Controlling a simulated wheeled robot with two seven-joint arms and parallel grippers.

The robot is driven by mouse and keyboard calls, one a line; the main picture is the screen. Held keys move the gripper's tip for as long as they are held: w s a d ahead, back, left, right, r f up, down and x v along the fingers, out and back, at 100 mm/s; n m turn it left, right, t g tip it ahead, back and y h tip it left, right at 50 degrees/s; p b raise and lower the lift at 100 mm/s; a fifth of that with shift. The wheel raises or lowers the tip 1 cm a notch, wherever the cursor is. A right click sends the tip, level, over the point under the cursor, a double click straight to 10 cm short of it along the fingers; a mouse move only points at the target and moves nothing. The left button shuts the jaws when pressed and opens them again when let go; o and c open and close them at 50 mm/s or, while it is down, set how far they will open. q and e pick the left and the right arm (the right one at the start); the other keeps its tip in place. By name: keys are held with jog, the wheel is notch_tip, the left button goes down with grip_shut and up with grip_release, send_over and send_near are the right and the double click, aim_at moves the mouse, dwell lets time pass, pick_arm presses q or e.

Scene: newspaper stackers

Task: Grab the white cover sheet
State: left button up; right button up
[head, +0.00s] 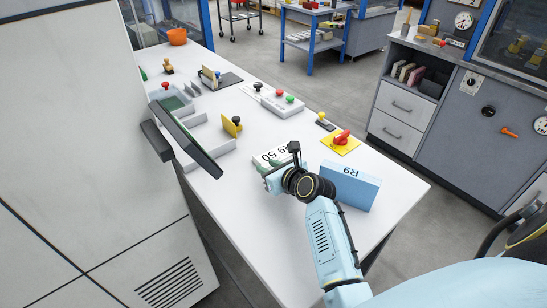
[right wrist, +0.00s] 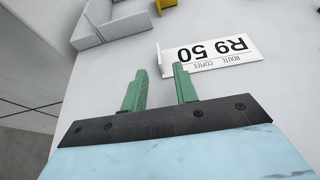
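The white cover sheet (head: 277,156) lies on the white table, with "R9 50" printed in black. In the right wrist view the sheet (right wrist: 208,54) appears upside down, with small "ROUTE" and "COPIES" text and a narrow upright-looking edge at its left end. My right gripper (head: 266,171) is at the sheet's near side in the head view, partly hidden by its own wrist. In the right wrist view its green fingers (right wrist: 160,74) are apart with nothing between them, and the sheet lies just beyond the tips. My left gripper is in neither view.
A light blue block marked R9 (head: 350,187) stands right of my right wrist. A yellow pad with a red knob (head: 341,141) lies behind it. A grey-white tray (head: 208,139) and a yellow stamp (head: 232,126) are to the left. A tall white machine (head: 75,130) borders the table's left side.

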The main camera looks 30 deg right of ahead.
aim_at(259, 162)
jog(key=x, duration=0.4)
jog(key=shift+w+r+b, duration=0.1)
jog(key=shift+w+b, duration=0.05)
jog(key=shift+b, duration=0.25)
jog(key=shift+c, duration=0.3)
grip_shut()
